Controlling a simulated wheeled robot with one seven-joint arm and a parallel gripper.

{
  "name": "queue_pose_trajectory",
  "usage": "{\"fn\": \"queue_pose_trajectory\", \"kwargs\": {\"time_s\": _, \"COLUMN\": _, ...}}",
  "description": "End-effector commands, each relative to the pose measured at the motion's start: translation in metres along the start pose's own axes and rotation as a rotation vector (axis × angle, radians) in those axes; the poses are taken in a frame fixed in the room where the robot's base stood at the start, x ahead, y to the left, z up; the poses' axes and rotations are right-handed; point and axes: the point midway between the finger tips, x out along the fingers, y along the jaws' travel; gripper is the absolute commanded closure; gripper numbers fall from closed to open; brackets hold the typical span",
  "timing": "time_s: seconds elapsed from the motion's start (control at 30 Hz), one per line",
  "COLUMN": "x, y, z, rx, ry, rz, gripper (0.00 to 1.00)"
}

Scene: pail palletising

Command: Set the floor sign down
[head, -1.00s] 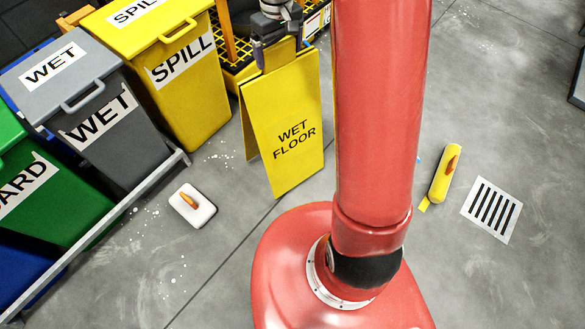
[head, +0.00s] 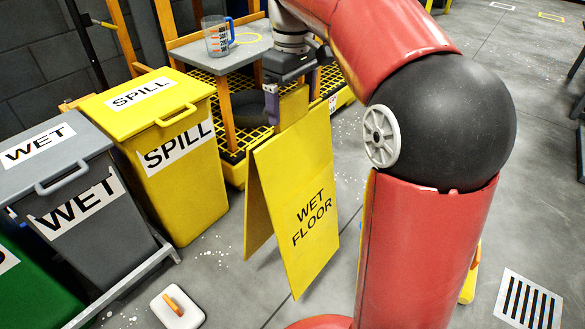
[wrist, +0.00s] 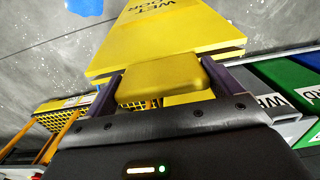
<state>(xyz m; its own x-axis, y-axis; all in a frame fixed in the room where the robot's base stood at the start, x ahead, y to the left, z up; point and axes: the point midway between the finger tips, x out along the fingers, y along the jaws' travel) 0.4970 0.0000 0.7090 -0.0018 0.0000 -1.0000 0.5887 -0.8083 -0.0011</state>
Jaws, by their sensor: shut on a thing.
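The yellow floor sign (head: 306,190) reads WET FLOOR and stands out as an A-frame with its two panels spread. My gripper (head: 293,100) is shut on the grip at its top, in the middle of the head view. In the wrist view my gripper (wrist: 163,88) has its purple fingers on both sides of the sign's yellow top grip (wrist: 165,78), and the sign's panel (wrist: 165,35) extends beyond. The sign is roughly upright; I cannot tell whether its lower edges touch the floor.
A yellow SPILL bin (head: 165,165) and a grey WET bin (head: 75,200) stand left of the sign. Behind it is a stand with a measuring jug (head: 217,37). A white pad (head: 177,307) lies on the floor near the bins. A floor drain (head: 528,300) is at right.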

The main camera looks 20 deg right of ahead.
Motion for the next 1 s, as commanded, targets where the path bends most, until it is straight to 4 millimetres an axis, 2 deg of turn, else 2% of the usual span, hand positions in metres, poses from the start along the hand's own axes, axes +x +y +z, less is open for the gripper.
{"fn": "queue_pose_trajectory", "kwargs": {"time_s": 0.03, "x": 0.015, "y": 0.0, "z": 0.001, "rx": 0.001, "ry": 0.0, "rz": 0.001, "gripper": 0.66}}
{"fn": "queue_pose_trajectory", "kwargs": {"time_s": 0.1, "x": 0.032, "y": 0.0, "z": 0.001, "rx": 0.002, "ry": 0.0, "rz": 0.001, "gripper": 0.66}}
{"fn": "queue_pose_trajectory", "kwargs": {"time_s": 0.3, "x": 0.073, "y": 0.0, "z": 0.0, "rx": 0.001, "ry": 0.001, "rz": 0.001, "gripper": 0.66}}
{"fn": "queue_pose_trajectory", "kwargs": {"time_s": 0.4, "x": 0.084, "y": 0.0, "z": 0.0, "rx": 0.001, "ry": 0.002, "rz": 0.002, "gripper": 0.66}}
{"fn": "queue_pose_trajectory", "kwargs": {"time_s": 0.67, "x": 0.1, "y": 0.0, "z": 0.0, "rx": 0.001, "ry": 0.002, "rz": 0.002, "gripper": 0.66}}
{"fn": "queue_pose_trajectory", "kwargs": {"time_s": 0.9, "x": 0.132, "y": 0.001, "z": 0.0, "rx": 0.002, "ry": 0.001, "rz": 0.001, "gripper": 0.66}}
{"fn": "queue_pose_trajectory", "kwargs": {"time_s": 1.0, "x": 0.133, "y": 0.001, "z": 0.0, "rx": 0.002, "ry": 0.003, "rz": 0.002, "gripper": 0.66}}
